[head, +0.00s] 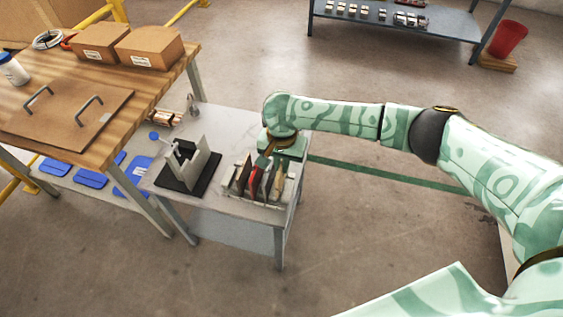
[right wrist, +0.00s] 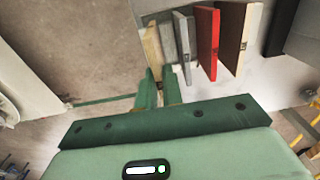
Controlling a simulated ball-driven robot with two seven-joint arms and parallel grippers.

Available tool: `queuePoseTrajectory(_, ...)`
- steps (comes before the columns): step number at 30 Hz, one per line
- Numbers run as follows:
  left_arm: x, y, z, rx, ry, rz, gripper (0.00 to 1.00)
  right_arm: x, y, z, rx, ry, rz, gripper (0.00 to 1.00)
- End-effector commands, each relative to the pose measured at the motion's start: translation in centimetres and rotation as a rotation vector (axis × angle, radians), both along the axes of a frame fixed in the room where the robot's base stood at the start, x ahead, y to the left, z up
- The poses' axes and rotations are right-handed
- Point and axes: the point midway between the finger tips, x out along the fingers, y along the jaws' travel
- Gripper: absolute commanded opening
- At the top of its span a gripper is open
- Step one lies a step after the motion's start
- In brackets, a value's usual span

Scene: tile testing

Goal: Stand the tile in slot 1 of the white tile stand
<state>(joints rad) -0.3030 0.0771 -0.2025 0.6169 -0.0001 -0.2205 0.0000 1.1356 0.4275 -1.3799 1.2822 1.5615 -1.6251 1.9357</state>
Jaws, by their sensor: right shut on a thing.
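The white tile stand (head: 262,203) is on the grey table, with several tiles upright in a row. Among them are a red tile (head: 254,184) and grey ones; the red tile also shows in the right wrist view (right wrist: 207,42). My right gripper (head: 272,154) is low over the stand's far side. In the right wrist view its fingers (right wrist: 158,90) are shut on a beige tile (right wrist: 153,45), at the left end of the row beside a grey tile (right wrist: 168,42). The tile's lower edge and the slot numbers cannot be made out. My left gripper is out of view.
A grey upright fixture (head: 200,158) on a black base (head: 187,184) stands left of the tile stand. A wooden bench (head: 150,85) with cardboard boxes (head: 148,47) is at the left. Blue pads (head: 90,178) lie on a lower shelf. Floor right of the table is clear.

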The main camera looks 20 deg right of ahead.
Motion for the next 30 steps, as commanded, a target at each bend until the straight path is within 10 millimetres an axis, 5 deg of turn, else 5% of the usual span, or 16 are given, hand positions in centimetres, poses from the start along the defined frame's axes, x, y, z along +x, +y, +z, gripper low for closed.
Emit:
queuePoseTrajectory(9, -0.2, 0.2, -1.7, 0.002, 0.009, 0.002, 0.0, 0.0, -0.1, -1.8, -0.001, 0.002, 0.0, 0.0)
queuePoseTrajectory(30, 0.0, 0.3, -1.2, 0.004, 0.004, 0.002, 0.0, 0.0, 0.0, -3.4, -0.001, 0.0, 0.0, 0.0)
